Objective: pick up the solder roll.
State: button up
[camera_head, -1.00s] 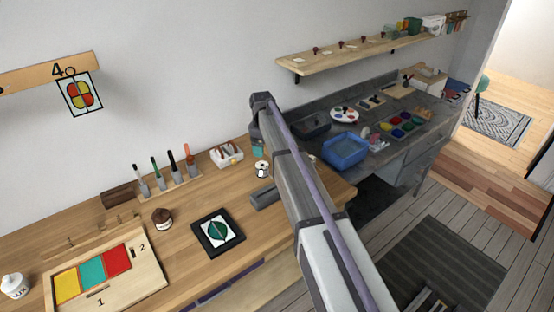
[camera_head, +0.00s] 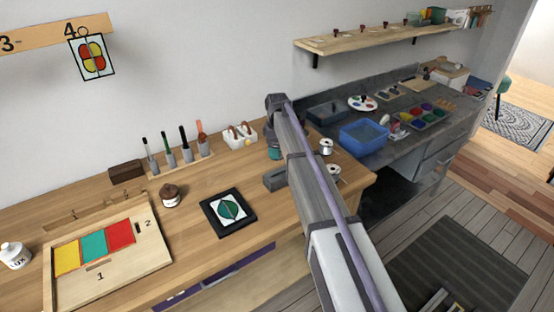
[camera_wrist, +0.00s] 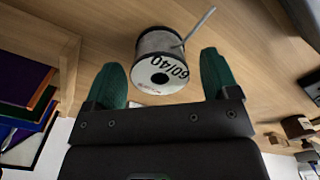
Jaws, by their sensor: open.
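The solder roll (camera_wrist: 160,72) is a spool of grey wire with a white end face marked 60/40 and a loose wire end sticking out. In the wrist view it lies between the two green fingers of my gripper (camera_wrist: 161,62), with gaps visible on both sides. My gripper is open.
A grey block (camera_head: 275,180), white basket (camera_head: 240,136) and tool holder (camera_head: 180,163) are near. A framed leaf panel (camera_head: 229,211) lies in front.

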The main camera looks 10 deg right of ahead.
notch_tip(320, 180, down, 2)
jog(key=shift+f+b, duration=0.25)
jog(key=shift+b, duration=0.2)
jog(key=shift+r, duration=0.25)
jog(key=shift+c, duration=0.2)
jog(key=c, duration=1.3)
jog(key=shift+o, duration=0.2)
jog(key=shift+p, duration=0.3)
notch_tip(320, 180, up, 10)
jog(key=p, duration=1)
jog(key=shift+r, duration=0.15)
